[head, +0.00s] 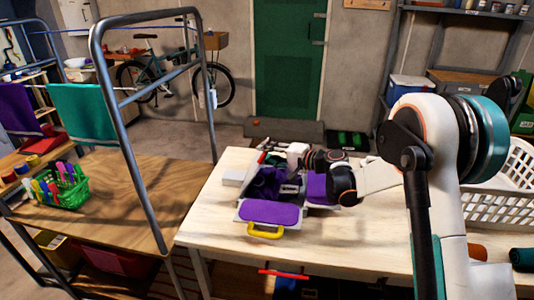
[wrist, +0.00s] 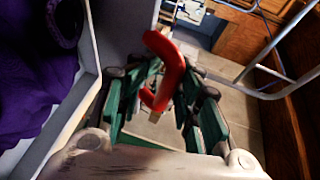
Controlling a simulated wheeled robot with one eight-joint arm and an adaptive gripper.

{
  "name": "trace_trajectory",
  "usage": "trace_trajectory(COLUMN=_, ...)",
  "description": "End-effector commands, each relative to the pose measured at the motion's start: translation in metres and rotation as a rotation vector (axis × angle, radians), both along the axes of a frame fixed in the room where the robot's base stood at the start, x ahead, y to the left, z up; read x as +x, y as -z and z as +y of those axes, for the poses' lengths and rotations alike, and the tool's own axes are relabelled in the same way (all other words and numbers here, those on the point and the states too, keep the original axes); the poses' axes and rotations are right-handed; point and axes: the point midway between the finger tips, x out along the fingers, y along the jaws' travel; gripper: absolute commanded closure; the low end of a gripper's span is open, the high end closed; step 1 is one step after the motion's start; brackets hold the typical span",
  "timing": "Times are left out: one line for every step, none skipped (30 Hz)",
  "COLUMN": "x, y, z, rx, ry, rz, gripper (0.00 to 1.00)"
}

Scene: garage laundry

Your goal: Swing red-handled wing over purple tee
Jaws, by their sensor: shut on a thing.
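A folding board with purple panels lies on the pale table, its front panel (head: 270,213) carrying a yellow handle (head: 265,231). The dark purple tee (head: 268,183) lies bunched in the board's middle; it also shows at the left of the wrist view (wrist: 30,75). My gripper (head: 277,152) is at the board's far left side. In the wrist view its green fingers (wrist: 165,95) are closed around the red handle (wrist: 168,62). A pale panel edge (wrist: 85,110) runs between the tee and my fingers. The red-handled wing is mostly hidden, and its angle is unclear.
The pale table (head: 205,225) has bare wood in front of the board. A metal rack (head: 128,130) and a wooden bench with a green basket (head: 62,187) stand left. A white laundry basket (head: 500,195) is right.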

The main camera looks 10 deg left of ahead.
Motion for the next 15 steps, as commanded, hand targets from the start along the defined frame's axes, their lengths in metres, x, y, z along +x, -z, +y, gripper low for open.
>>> trace_trajectory(x=-0.004, y=-0.001, z=-0.005, rx=0.000, ry=-0.003, rz=0.002, gripper=0.77)
trace_trajectory(x=-0.006, y=-0.002, z=-0.009, rx=0.001, ry=-0.003, rz=0.001, gripper=0.77)
trace_trajectory(x=-0.009, y=-0.003, z=-0.015, rx=0.001, ry=-0.003, rz=0.001, gripper=0.77)
trace_trajectory(x=-0.012, y=-0.004, z=-0.019, rx=0.001, ry=-0.003, rz=0.002, gripper=0.77)
trace_trajectory(x=-0.015, y=-0.005, z=-0.025, rx=0.002, ry=-0.002, rz=0.002, gripper=0.77)
trace_trajectory(x=-0.019, y=-0.007, z=-0.032, rx=0.002, ry=-0.003, rz=0.002, gripper=0.77)
trace_trajectory(x=-0.021, y=-0.008, z=-0.038, rx=0.002, ry=-0.002, rz=0.002, gripper=0.77)
trace_trajectory(x=-0.024, y=-0.010, z=-0.044, rx=0.002, ry=-0.002, rz=0.002, gripper=0.77)
trace_trajectory(x=-0.028, y=-0.011, z=-0.051, rx=0.003, ry=-0.002, rz=0.001, gripper=0.77)
trace_trajectory(x=-0.031, y=-0.012, z=-0.057, rx=0.003, ry=-0.002, rz=0.001, gripper=0.77)
trace_trajectory(x=-0.033, y=-0.013, z=-0.062, rx=0.003, ry=-0.001, rz=0.001, gripper=0.77)
trace_trajectory(x=-0.037, y=-0.014, z=-0.068, rx=0.002, ry=-0.001, rz=0.000, gripper=0.77)
trace_trajectory(x=-0.039, y=-0.015, z=-0.073, rx=0.002, ry=-0.002, rz=0.000, gripper=0.77)
trace_trajectory(x=-0.042, y=-0.016, z=-0.077, rx=0.002, ry=-0.002, rz=0.000, gripper=0.77)
trace_trajectory(x=-0.044, y=-0.017, z=-0.082, rx=0.002, ry=-0.001, rz=0.000, gripper=0.77)
